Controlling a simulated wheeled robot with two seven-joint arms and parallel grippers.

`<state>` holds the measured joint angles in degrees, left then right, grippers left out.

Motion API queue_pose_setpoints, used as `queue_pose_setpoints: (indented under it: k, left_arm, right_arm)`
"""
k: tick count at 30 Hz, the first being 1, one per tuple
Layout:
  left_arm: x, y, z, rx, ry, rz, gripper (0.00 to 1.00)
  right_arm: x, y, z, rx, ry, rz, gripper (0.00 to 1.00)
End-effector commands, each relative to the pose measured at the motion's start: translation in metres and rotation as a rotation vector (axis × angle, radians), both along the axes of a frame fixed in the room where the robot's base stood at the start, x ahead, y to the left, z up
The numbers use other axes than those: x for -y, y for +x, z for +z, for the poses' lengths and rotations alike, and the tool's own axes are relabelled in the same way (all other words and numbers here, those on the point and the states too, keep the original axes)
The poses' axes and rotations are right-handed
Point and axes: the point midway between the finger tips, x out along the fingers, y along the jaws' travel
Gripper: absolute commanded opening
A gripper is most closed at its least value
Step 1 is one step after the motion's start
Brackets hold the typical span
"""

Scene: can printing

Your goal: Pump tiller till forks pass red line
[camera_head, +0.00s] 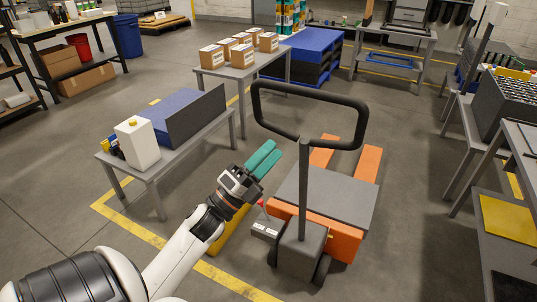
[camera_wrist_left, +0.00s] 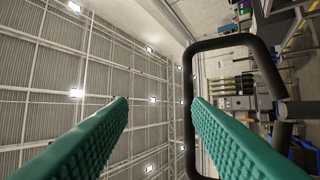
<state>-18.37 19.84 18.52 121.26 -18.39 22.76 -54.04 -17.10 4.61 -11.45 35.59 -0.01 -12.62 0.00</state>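An orange pallet jack has a black looped tiller handle (camera_head: 310,99) on a grey upright shaft (camera_head: 304,190). Its orange forks (camera_head: 368,163) reach away from me, under a grey slab (camera_head: 325,190). My left gripper (camera_head: 263,158) has teal fingers, is open and empty, and is left of the shaft, lower in the picture than the loop. In the left wrist view its fingers are apart (camera_wrist_left: 160,110), and the tiller loop (camera_wrist_left: 188,110) shows beyond the right finger. I cannot make out a red line. My right gripper is not in view.
A small grey box (camera_head: 267,229) with white labels and a red-tipped lever (camera_head: 262,203) is beside the jack's base. A grey table (camera_head: 205,140) with a white jug (camera_head: 137,143) stands left. Another table holds cardboard boxes (camera_head: 243,56). Workbenches line the right.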

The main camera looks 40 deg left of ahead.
Motion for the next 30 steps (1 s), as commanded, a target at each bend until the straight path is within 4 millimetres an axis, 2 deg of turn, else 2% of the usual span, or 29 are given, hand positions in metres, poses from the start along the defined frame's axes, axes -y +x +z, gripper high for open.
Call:
queue_pose_setpoints:
  k: [5, 10, 21, 25, 30]
  left_arm:
    - [-0.001, 0.0, 0.002, 0.003, 0.001, 0.001, 0.45]
    - [-0.003, -0.01, -0.007, 0.003, 0.0, 0.003, 0.45]
    - [-0.018, -0.073, -0.051, -0.001, 0.0, 0.005, 0.45]
    - [-0.021, -0.089, -0.059, 0.001, 0.0, 0.004, 0.45]
    - [-0.024, -0.099, -0.064, 0.003, 0.0, 0.002, 0.45]
  right_arm:
    - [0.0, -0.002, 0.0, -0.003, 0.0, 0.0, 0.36]
    - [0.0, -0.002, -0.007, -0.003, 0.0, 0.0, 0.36]
    - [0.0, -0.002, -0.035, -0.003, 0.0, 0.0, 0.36]
    - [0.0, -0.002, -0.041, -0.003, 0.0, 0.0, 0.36]
    - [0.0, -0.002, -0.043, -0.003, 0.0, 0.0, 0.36]
